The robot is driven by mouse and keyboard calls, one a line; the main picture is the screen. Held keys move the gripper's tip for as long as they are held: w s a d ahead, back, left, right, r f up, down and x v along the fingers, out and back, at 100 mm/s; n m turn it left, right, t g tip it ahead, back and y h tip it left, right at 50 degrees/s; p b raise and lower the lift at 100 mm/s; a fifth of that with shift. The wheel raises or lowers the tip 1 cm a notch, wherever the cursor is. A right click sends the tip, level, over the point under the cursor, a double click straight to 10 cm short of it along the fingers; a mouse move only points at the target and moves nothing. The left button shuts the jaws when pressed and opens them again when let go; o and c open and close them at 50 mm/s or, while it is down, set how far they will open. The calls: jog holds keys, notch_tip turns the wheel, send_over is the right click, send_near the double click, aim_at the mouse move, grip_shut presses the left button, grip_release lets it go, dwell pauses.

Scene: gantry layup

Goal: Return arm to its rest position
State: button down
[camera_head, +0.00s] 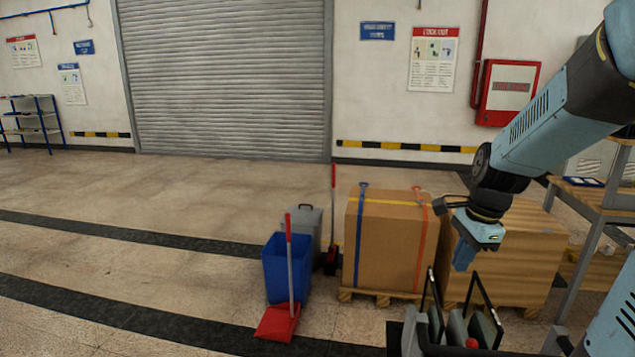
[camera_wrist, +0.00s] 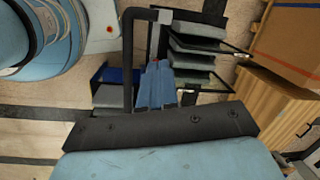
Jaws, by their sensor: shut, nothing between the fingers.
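My arm reaches in from the upper right of the head view, bent, with its end hanging down.
A strapped cardboard box (camera_head: 384,245) and a wooden crate (camera_head: 520,265) stand on pallets behind my gripper. A blue bin (camera_head: 286,268), a grey bin (camera_head: 310,222) and a red dustpan (camera_head: 277,322) stand to the left. A workbench (camera_head: 592,195) is at the right. The left floor is clear.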

jog(key=s+a+r+n+t+h, duration=0.1)
jog(key=s+a+r+n+t, duration=0.3)
jog(key=s+r+n, duration=0.7)
jog(key=s+a+n, duration=0.2)
jog(key=n, duration=0.3)
jog(key=shift+a+r+n, duration=0.25)
jog(key=shift+r+n, duration=0.05)
jog(key=shift+r, duration=0.05)
